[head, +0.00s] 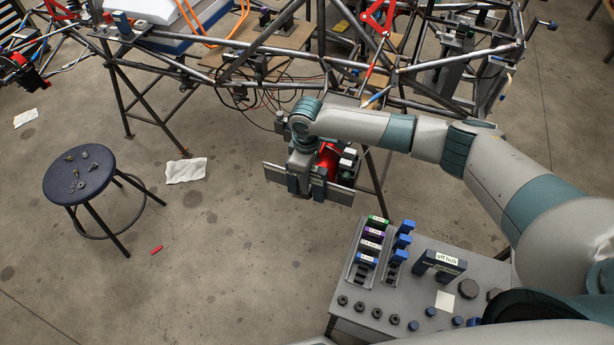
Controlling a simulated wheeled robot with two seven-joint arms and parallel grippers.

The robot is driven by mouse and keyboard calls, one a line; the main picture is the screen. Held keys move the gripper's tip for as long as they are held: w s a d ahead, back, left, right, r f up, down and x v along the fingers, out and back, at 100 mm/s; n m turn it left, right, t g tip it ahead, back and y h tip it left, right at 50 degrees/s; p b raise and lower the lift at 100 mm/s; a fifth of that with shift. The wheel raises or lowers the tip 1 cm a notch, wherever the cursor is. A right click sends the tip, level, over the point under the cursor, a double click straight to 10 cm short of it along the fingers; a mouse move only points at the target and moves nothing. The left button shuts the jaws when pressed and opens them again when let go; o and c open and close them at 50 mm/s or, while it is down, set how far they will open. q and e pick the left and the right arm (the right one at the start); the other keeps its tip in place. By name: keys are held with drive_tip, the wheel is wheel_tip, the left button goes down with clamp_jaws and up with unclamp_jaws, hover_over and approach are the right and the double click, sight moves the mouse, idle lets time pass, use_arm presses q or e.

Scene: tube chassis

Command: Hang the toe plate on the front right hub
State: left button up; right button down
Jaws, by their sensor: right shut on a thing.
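My right gripper (306,186) points down in the middle of the head view. It is shut on a long, flat grey plate (342,195), which I take to be the toe plate. The plate is held roughly level, clear of the floor, and sticks out on both sides of the fingers. A hub assembly with a red part (328,160) shows just behind and right of the gripper. The gripper and plate hide much of it. I cannot tell whether the plate touches the hub. My left gripper is out of view.
The tube chassis (285,50) on stands fills the back. A grey cart (400,303) at lower right carries shim racks, a block labelled "off hub" (440,262) and several small dark parts. A blue stool (78,173) with hardware stands left. Floor between is mostly open.

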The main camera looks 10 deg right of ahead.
drive_tip(key=shift+r+p, duration=0.1)
drive_tip(key=shift+p, duration=0.65)
idle(0.9)
drive_tip(key=shift+f, duration=0.35)
idle(0.4)
drive_tip(key=shift+f+b, duration=0.3)
drive_tip(key=shift+f, duration=0.05)
drive_tip(key=shift+f+b, duration=0.4)
drive_tip(key=shift+f, duration=0.5)
drive_tip(key=shift+r, duration=0.2)
drive_tip(key=shift+r+p, duration=0.9)
drive_tip(key=shift+p, duration=0.2)
drive_tip(key=shift+p, duration=0.9)
idle(0.9)
drive_tip(key=shift+r+p, duration=0.45)
drive_tip(key=shift+p, duration=0.25)
idle(0.5)
